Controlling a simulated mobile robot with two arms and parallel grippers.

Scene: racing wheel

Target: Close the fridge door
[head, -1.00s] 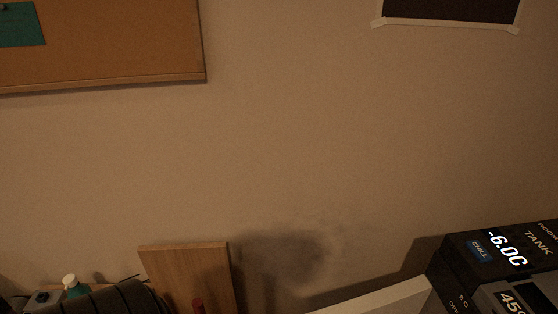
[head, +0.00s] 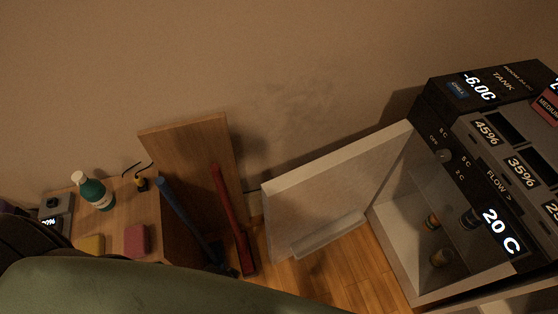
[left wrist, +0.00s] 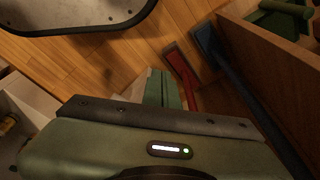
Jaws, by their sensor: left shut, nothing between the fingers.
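The fridge (head: 385,235) stands at the right of the head view under a black control panel. Its pale door (head: 325,195) is open, swung out to the left, and the inside with a few small bottles (head: 440,258) shows. In the left wrist view, part of the pale fridge (left wrist: 35,100) shows at the left edge. My left gripper (left wrist: 162,88) is shut and empty, above the wooden floor. A pale surface shows just beside its fingers; I cannot tell whether they touch. In the head view only my green left arm shows at the bottom left. My right gripper is not in view.
A wooden table (head: 120,205) at the left holds a green bottle (head: 95,192) and sponges. A red-handled tool (head: 232,215) and a blue-handled tool (head: 190,220) lean between the table and the door. Bare wooden floor (head: 300,285) lies below the door.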

